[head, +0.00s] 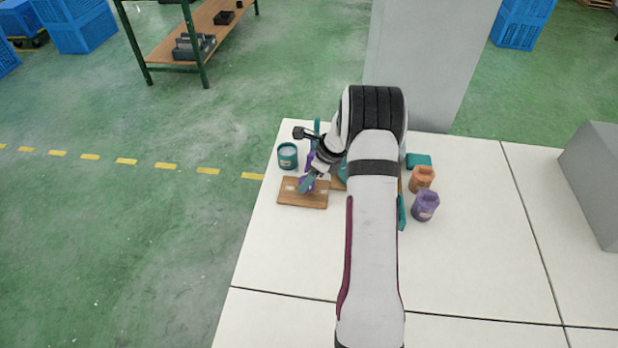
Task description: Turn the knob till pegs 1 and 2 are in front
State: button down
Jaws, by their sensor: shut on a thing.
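My gripper (307,183) reaches down at the left of my arm, over a brown wooden board (291,200) with pale patches on it. It is shut on a small purple piece, mostly hidden by the fingers. I cannot tell whether this piece is the knob. A thin teal upright part (317,127) stands behind my gripper, and another teal part (402,214) shows right of my arm. My arm hides most of what lies between them. I cannot make out pegs 1 and 2 or any numbers.
A teal tub (288,156) with a pale top stands behind the board. An orange-brown bottle (422,179), a purple bottle (425,205) and a teal block (418,160) stand right of my arm. The white table (480,255) is clear at front and right. A grey block (595,180) is far right.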

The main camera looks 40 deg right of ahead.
jog(key=n+y, duration=0.1)
jog(key=n, duration=0.2)
jog(key=n+g, duration=0.1)
jog(key=n, duration=0.2)
jog(key=shift+w+d+g+y, duration=0.2)
jog(key=shift+g+y, duration=0.1)
jog(key=shift+y, duration=0.1)
jog(key=n+g, duration=0.2)
jog(key=n, duration=0.3)
jog(key=shift+n, duration=0.7)
jog(key=shift+c, duration=1.2)
grip_release()
jog(key=shift+w, duration=0.1)
